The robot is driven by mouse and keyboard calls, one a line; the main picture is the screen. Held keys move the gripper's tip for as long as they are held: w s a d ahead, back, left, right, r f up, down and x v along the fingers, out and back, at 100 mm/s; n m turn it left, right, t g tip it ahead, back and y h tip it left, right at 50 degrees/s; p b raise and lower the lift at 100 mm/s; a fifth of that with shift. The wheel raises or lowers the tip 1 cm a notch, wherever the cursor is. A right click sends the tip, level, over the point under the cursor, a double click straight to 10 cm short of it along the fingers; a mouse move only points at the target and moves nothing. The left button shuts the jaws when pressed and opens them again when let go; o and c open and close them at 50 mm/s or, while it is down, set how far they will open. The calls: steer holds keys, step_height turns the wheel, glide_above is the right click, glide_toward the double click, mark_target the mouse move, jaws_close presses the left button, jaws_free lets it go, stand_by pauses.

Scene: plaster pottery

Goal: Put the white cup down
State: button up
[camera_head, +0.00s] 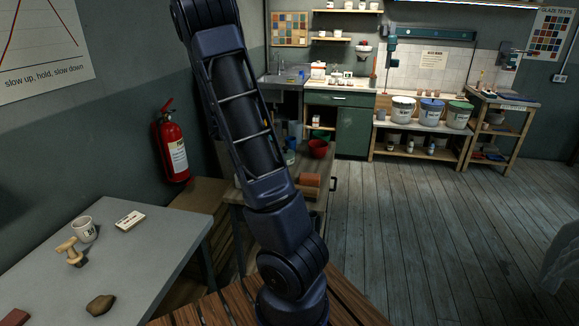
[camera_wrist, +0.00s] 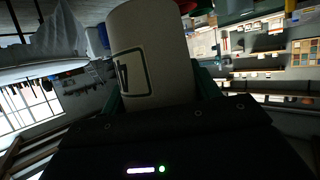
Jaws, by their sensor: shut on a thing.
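The white cup (camera_wrist: 150,38), pale with a black-framed mark on its side, fills the upper middle of the wrist view. My gripper (camera_wrist: 156,84) is shut on it, with dark greenish fingers on either side. In the head view my arm runs up out of the top edge, so my gripper and the held cup are out of that view. Another pale mug (camera_head: 84,230) with a dark mark stands on the grey table (camera_head: 150,262) at the left.
The grey table also bears a wooden tool (camera_head: 70,252), a small card (camera_head: 129,221) and a brown lump (camera_head: 100,305); its right part is bare. A wooden bench with a red bowl (camera_head: 318,149) stands behind my arm. The plank floor (camera_head: 440,240) is open at right.

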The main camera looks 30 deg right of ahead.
steer(key=shift+m+g, duration=0.4)
steer(key=shift+g, duration=0.1)
steer(key=f, duration=0.6)
steer(key=d+f, duration=0.1)
steer(key=f, duration=0.6)
steer(key=s+d+f, duration=0.1)
steer(key=f, duration=0.5)
steer(key=shift+d+f, duration=0.2)
steer(key=shift+f, duration=0.2)
steer(key=shift+f, duration=0.15)
steer(key=o, duration=1.1)
